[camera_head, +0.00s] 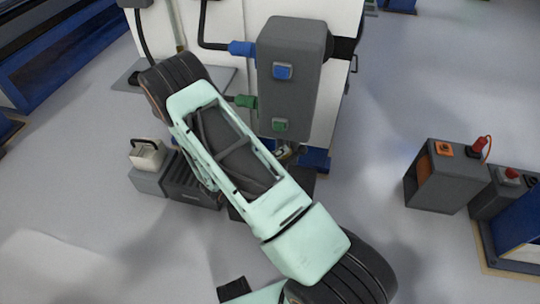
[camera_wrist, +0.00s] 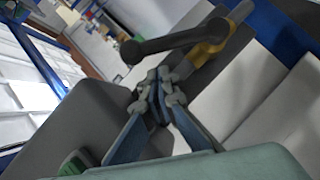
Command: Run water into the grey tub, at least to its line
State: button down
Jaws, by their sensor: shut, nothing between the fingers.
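My gripper (camera_wrist: 158,82) is shut and empty in the wrist view. Its fingertips are close to a tap with a dark lever (camera_wrist: 155,47) and a brass-coloured body (camera_wrist: 208,50); I cannot tell whether they touch. The lever lies across the picture just beyond the fingertips. In the head view my pale green arm hides most of the area below the grey control box (camera_head: 292,60). A dark grey shape (camera_head: 302,186) shows partly behind the arm; I cannot tell whether it is the tub. No water or fill line is visible.
A grey-orange unit (camera_head: 446,178) stands right.

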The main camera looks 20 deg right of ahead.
jog(key=shift+s+d+f, duration=0.2)
jog(key=shift+d+f, duration=0.1)
jog(key=shift+d, duration=0.15)
jog(key=shift+s+d+f, duration=0.15)
jog(key=shift+d+f, duration=0.1)
jog(key=shift+d, duration=0.15)
